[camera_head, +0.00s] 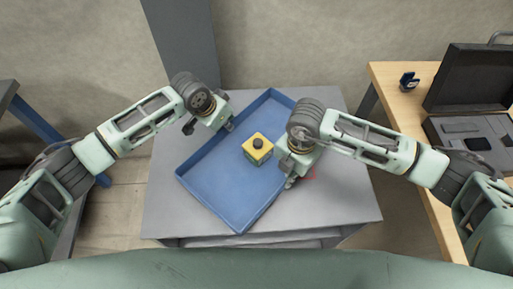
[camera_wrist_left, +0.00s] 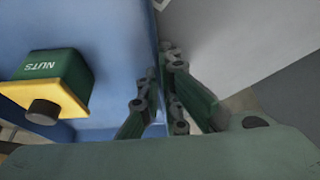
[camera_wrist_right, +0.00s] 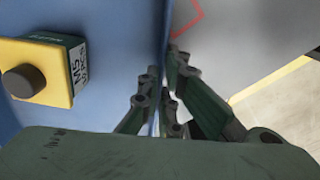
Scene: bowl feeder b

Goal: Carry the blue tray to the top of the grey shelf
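The blue tray (camera_head: 205,190) is over a grey flat top (camera_head: 345,205), turned at an angle. I cannot tell whether it rests there or is slightly raised. A green box with a yellow lid and black knob (camera_head: 257,149) stands inside it. My left gripper (camera_head: 228,124) is at the tray's upper-left wall, its fingers closed on both sides of the wall in the left wrist view (camera_wrist_left: 160,85). My right gripper (camera_head: 290,182) is at the right wall, and its fingers close on that wall in the right wrist view (camera_wrist_right: 163,85).
A wooden table (camera_head: 390,75) at the right holds an open black case (camera_head: 470,85) and a small dark blue object (camera_head: 409,82). A grey post (camera_head: 185,40) stands behind the grey top. A blue-legged table (camera_head: 35,120) is at the left.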

